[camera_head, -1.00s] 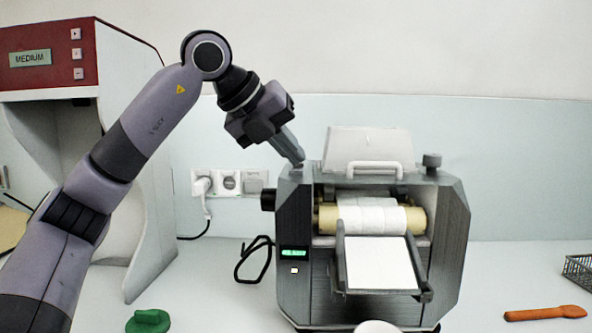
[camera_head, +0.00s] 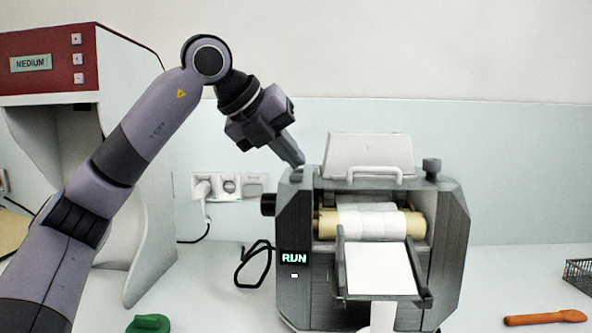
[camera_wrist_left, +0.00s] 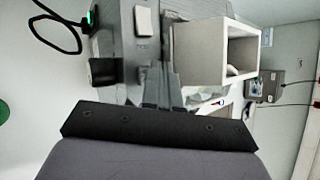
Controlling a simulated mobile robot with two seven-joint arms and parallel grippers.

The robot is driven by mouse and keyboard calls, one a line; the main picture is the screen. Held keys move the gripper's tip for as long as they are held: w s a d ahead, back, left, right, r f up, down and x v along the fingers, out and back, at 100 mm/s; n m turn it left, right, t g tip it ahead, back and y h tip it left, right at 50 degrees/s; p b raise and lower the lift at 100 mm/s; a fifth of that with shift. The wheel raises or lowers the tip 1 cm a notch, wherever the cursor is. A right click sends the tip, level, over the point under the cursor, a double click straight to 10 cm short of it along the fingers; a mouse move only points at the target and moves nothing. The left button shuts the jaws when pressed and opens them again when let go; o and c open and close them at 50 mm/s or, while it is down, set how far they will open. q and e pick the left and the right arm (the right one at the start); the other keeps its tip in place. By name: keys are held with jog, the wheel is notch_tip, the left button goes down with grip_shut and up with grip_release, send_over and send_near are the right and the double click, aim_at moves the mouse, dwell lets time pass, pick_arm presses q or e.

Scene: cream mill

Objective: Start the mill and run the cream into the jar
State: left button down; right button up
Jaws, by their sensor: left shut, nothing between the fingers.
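The grey mill (camera_head: 455,230) stands on the counter at centre right, with white-coated rollers (camera_head: 370,222). Its small display (camera_head: 294,258) reads RUN in green. A sloping apron (camera_head: 378,268) with a white surface juts from its front. A white column (camera_head: 383,317), apparently cream, runs from below the apron's front edge to the frame's bottom. The jar cannot be made out. My left gripper (camera_head: 297,160) is shut and empty, its tips at the mill's top left corner; whether they touch is unclear. The mill also shows in the left wrist view (camera_wrist_left: 112,45). My right gripper is not seen.
A red-topped cabinet (camera_head: 45,75) marked MEDIUM stands at left. A green object (camera_head: 149,324) lies in front of it. An orange spatula (camera_head: 545,316) and wire basket (camera_head: 578,272) are at right. Wall sockets (camera_head: 229,186) are behind. The counter right of the mill is mostly clear.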

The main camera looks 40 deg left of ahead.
aim_at(291, 174)
pick_arm(q)
jog(key=shift+r, duration=0.4)
notch_tip(291, 174, up, 5)
jog(key=p, duration=0.5)
jog(key=shift+r, duration=0.1)
dwell(0.8)
